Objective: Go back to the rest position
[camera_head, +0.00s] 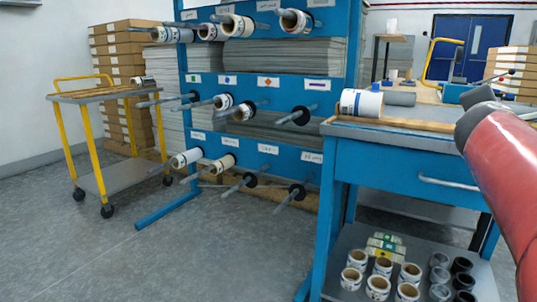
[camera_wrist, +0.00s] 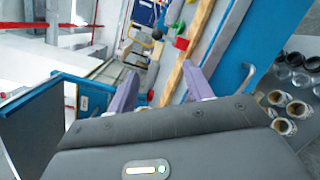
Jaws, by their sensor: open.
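My gripper (camera_wrist: 160,86) shows in the wrist view with its two purple fingers apart. Nothing is visible between them. In that view it is turned sideways near the blue workbench (camera_wrist: 240,40) and its wooden strip. In the head view my red arm fills the right edge, and the gripper itself is not clearly seen there. A white roll with blue print (camera_head: 361,103) lies on its side on the workbench (camera_head: 400,160).
A blue rack (camera_head: 270,136) holds several rolls on pegs; other pegs are bare. Several rolls (camera_head: 378,284) stand on the bench's lower shelf. A yellow-framed trolley (camera_head: 100,93) carries one roll (camera_head: 143,81) at the left. The front left floor is clear.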

